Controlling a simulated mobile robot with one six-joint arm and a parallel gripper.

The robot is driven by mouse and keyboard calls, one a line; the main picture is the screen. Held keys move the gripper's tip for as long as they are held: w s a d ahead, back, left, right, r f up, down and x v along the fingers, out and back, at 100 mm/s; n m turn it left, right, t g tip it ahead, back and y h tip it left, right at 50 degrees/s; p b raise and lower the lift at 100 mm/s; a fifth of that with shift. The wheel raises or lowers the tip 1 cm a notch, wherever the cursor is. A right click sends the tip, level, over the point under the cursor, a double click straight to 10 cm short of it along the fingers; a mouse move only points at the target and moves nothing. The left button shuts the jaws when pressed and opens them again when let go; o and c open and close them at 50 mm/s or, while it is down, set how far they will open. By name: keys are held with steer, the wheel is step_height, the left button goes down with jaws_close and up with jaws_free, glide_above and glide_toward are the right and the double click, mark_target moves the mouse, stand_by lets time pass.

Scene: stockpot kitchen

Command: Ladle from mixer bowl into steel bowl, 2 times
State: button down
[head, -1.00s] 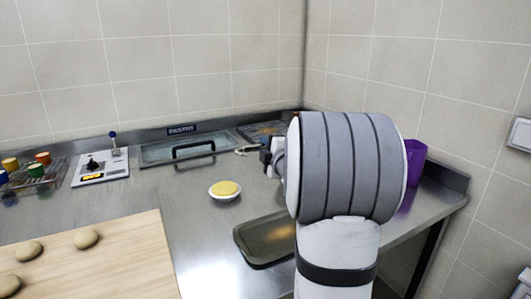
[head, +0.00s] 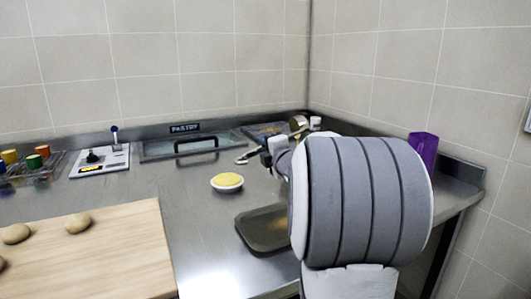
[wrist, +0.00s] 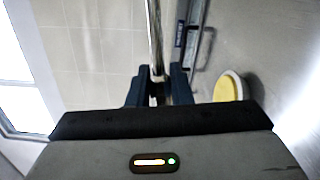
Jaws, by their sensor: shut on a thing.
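My gripper (head: 268,153) is shut on a thin metal handle, which I take to be the ladle's. The ladle handle (wrist: 155,35) stands between the two dark fingers (wrist: 160,85) in the wrist view. In the head view, its hooked end (head: 242,158) sticks out left of the gripper. A round metal cup (head: 298,123), likely the ladle's, shows above my arm; its contents cannot be seen. My arm hides much of the counter's right side. I cannot make out a mixer bowl or a steel bowl in either view.
A white dish with yellow filling (head: 227,182) and a dark tray (head: 262,228) are on the steel counter. A wooden board (head: 110,250) with dough pieces lies left. A scale (head: 99,160) and spice rack (head: 30,168) stand behind. A purple cup (head: 423,148) is right.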

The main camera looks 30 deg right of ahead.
step_height(320, 180, down, 3)
steer(key=n+b, duration=0.2)
steer(key=b, duration=0.3)
steer(key=shift+s+n+b, duration=0.1)
steer(key=shift+n+b, duration=0.2)
stand_by(0.5)
steer(key=shift+r, duration=0.1)
stand_by(1.8)
